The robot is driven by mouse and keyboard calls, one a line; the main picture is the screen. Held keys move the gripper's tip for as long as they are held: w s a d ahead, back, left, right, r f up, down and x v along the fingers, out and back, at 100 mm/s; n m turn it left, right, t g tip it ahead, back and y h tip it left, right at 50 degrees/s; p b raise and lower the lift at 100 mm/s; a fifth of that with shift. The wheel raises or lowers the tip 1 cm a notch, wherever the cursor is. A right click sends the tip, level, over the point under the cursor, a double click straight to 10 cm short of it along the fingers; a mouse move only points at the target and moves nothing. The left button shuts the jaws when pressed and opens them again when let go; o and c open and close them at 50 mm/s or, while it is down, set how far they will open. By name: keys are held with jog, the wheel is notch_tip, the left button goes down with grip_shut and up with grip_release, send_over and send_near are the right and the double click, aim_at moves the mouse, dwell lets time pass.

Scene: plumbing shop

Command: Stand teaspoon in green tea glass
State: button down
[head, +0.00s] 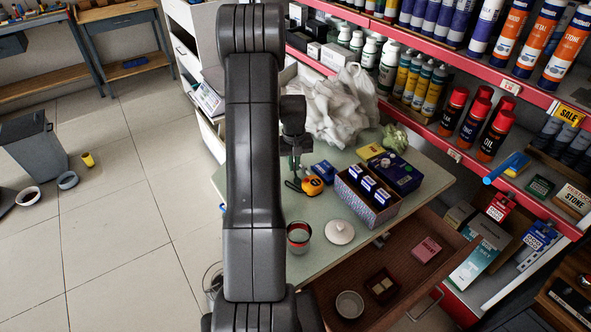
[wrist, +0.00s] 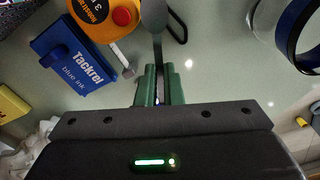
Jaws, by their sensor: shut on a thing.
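My gripper (wrist: 160,70) has green fingers and is shut on the handle of a dark grey teaspoon (wrist: 154,18); the spoon's bowl points up the wrist view. In the head view my gripper (head: 294,166) is over the green tabletop, beside an orange tape measure (head: 312,185). A clear glass with dark red in it (head: 299,237) stands near the table's front edge, apart from my gripper. A clear round vessel with a dark blue band (wrist: 290,38) is at the wrist view's upper right. I cannot tell which holds green tea.
A blue ink box (wrist: 72,54) lies beside the tape measure. A white lid (head: 339,232) lies right of the red glass. A patterned box of blue packets (head: 350,202) stands farther right. An open drawer (head: 400,283) juts out in front. Crumpled white plastic (head: 340,108) lies behind.

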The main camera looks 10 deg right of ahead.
jog(key=shift+f, duration=1.5)
jog(key=shift+f, duration=0.15)
jog(key=c, duration=2)
grip_release()
jog(key=shift+f, duration=0.1)
jog(key=o, duration=0.4)
jog(key=shift+o, duration=0.2)
